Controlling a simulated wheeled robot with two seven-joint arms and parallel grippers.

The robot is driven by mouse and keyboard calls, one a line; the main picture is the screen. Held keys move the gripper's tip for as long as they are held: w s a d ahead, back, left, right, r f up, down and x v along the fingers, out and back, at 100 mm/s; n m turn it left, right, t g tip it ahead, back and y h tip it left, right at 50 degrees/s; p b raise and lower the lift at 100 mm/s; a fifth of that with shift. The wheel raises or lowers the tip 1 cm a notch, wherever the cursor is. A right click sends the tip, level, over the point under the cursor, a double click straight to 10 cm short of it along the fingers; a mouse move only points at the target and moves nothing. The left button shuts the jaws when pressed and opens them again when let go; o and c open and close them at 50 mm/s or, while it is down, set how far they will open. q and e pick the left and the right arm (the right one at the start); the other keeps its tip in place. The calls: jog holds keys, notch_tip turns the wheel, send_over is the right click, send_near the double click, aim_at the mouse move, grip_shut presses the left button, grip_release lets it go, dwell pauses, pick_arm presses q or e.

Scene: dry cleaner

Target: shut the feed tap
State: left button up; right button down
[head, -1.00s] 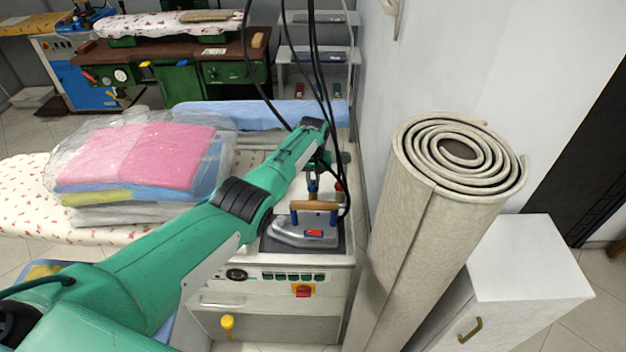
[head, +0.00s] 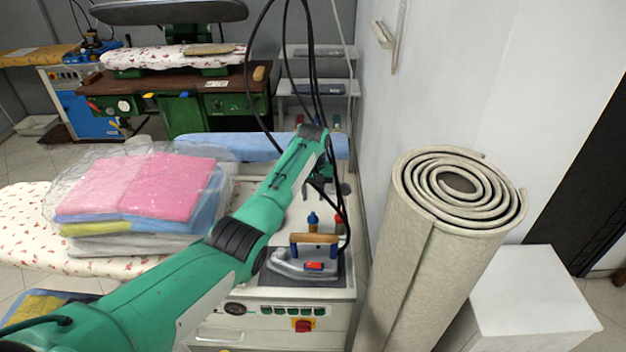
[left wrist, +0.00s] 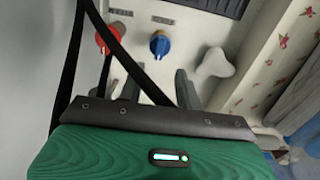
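Two tap knobs stand on the pale worktop behind the iron: a blue one (head: 312,219) and a red one (head: 339,223). In the left wrist view, the blue knob (left wrist: 160,43) lies ahead of the gap between my fingers, and the red knob (left wrist: 106,39) is left of it, partly behind a black cable. Small labels beside them are too small to read, so I cannot tell which is the feed tap. My left gripper (head: 322,182) is above and behind the knobs, apart from them. In the wrist view its fingers (left wrist: 157,88) are apart and empty. My right gripper is not in view.
Black cables (head: 318,80) hang down past my left gripper. A steam iron (head: 303,264) sits on a dark pad in front of the knobs. A wrapped pink stack (head: 135,186) is at left. A rolled carpet (head: 440,260) and white wall close off the right.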

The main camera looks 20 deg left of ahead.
pick_arm(q)
notch_tip(320, 180, up, 6)
jog(key=shift+f+b, duration=0.1)
jog(key=shift+b, duration=0.45)
